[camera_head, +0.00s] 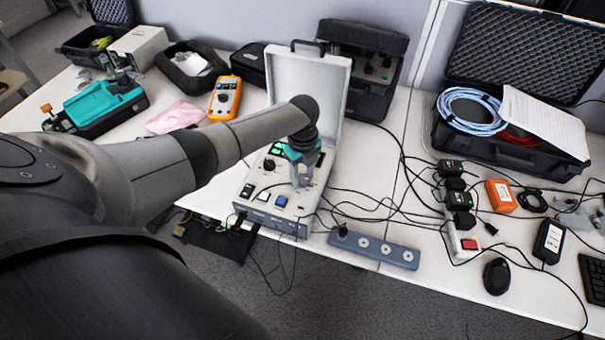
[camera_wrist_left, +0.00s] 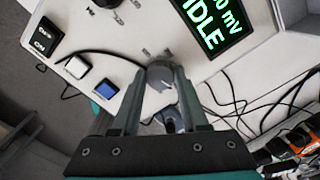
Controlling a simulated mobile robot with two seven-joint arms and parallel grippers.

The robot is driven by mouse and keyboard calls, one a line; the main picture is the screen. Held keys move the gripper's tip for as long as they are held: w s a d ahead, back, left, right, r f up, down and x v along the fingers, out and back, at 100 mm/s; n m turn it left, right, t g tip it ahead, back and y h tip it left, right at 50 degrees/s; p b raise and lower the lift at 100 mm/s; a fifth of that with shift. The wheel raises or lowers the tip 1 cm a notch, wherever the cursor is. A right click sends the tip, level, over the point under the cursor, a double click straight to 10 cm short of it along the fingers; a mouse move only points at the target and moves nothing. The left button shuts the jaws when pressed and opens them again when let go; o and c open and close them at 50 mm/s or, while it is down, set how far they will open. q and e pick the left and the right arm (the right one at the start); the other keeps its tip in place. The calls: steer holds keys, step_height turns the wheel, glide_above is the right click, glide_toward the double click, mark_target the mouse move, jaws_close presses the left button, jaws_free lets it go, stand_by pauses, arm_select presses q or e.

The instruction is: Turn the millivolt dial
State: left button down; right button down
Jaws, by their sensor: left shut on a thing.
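The light grey calibration unit (camera_head: 256,214) stands on the white table with its lid open. My left gripper (camera_head: 301,182) reaches down over the right side of its panel. In the left wrist view, the fingers are shut on a round grey dial (camera_wrist_left: 160,72), one on each side of it. I take this to be the millivolt dial; in the head view the gripper mostly hides it. The display (camera_wrist_left: 214,26) beside it reads "IDLE" in green, with "mV" above. My right gripper is not in view.
The panel also carries a black knob (camera_head: 268,165), a blue button (camera_head: 281,201) and a black switch (camera_head: 247,191). A grey power strip (camera_head: 375,249) lies at the front edge. Cables run across the table to the right. An orange multimeter (camera_head: 225,98) stands to the left.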

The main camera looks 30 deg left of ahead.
mark_target(303, 178)
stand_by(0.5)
arm_select(q)
steer(key=shift+c, duration=2.1)
jaws_free()
step_height(303, 178, up, 15)
steer(key=p, duration=0.3)
steer(key=shift+r, duration=0.15)
